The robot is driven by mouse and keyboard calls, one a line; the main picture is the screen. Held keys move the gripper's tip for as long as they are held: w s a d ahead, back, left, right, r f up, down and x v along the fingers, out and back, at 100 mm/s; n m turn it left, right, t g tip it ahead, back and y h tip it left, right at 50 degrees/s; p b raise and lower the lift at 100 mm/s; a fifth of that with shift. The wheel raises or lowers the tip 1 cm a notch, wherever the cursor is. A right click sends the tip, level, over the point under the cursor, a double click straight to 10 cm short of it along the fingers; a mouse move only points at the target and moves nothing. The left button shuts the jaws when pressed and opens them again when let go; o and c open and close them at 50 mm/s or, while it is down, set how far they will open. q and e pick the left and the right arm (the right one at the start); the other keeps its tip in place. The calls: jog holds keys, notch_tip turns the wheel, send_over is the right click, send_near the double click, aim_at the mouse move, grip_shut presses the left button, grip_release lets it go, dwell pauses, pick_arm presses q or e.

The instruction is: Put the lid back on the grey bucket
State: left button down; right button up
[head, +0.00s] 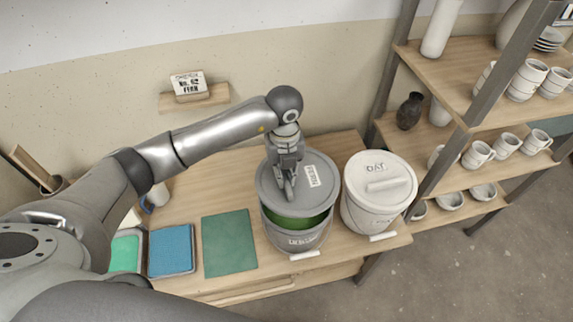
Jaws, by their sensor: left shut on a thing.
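The grey bucket (295,236) stands on the wooden table, with green glaze showing in a gap at its front. The grey lid (318,196) with a white label is over the bucket's top and covers most of the opening. It looks shifted toward the back or tilted; I cannot tell whether it touches the rim. My left gripper (288,196) comes down from above and is shut on the lid, near its middle. The fingers hide the part they hold. My right gripper does not show.
A white bucket (365,215) with its own lid (380,168) stands close to the right of the grey one. A green mat (229,243) and a blue tray (171,249) lie to the left. Shelves with cups (478,153) and a dark vase (409,112) stand at the right.

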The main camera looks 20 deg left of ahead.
pick_arm(q)
jog(key=shift+s+f+b, duration=0.1)
jog(key=shift+f+b, duration=0.35)
jog(key=shift+f, duration=0.15)
notch_tip(320, 180, down, 3)
jog(key=shift+f+b, duration=0.15)
jog(key=shift+b, duration=0.95)
jog(key=shift+f+b, duration=0.7)
jog(key=shift+f, duration=0.15)
jog(key=shift+f, duration=0.25)
jog(key=shift+f+b, duration=0.55)
jog(key=shift+b, duration=0.25)
dwell(0.4)
jog(key=c, duration=0.9)
grip_release()
jog(key=shift+c, duration=0.2)
